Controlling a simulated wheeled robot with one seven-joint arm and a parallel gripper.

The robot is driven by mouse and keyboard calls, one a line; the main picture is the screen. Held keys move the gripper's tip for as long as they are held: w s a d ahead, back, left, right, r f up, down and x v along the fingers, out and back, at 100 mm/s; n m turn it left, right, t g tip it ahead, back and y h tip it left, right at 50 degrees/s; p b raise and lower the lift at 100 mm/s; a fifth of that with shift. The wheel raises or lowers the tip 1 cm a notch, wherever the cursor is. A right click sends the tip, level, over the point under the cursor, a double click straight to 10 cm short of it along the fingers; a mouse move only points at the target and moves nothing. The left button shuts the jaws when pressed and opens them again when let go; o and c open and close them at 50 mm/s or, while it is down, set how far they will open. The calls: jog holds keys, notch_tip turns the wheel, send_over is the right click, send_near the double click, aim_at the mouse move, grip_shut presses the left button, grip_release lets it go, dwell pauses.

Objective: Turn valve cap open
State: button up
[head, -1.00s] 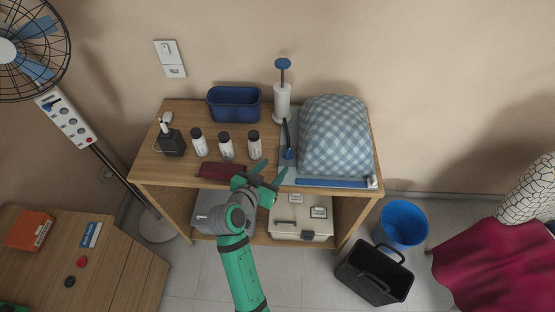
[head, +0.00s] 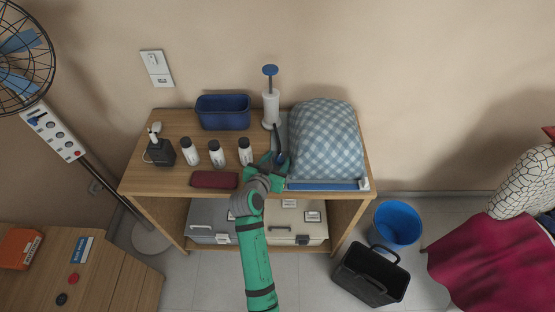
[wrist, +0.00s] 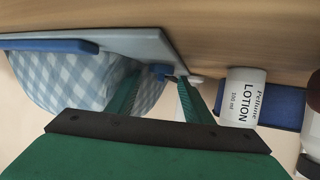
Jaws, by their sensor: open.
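A blue-and-white checked padded bag (head: 325,140) lies on a pale grey-blue sheet with a blue front strip (head: 330,185), on the wooden table. A small blue part (head: 282,158), which looks like the valve cap, is at the bag's left side. It also shows in the wrist view (wrist: 160,71), beyond and between my fingers. My gripper (head: 275,161) is open at the bag's left edge, with its fingers close to the blue part. In the wrist view my gripper (wrist: 159,80) holds nothing. I cannot tell whether the fingers touch the cap.
A white hand pump with a blue handle (head: 270,100) stands behind my gripper. Several bottles (head: 217,153), a blue bin (head: 222,112) and a dark red folded item (head: 214,180) are to the left. A lotion bottle (wrist: 241,96) is near the fingers.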

jog(key=c, duration=1)
jog(key=shift+w+a+f+m+g+h, duration=0.15)
jog(key=shift+m+g+h, duration=0.15)
jog(key=shift+m+h, duration=0.5)
jog(key=o, duration=1)
jog(key=v, duration=1.1)
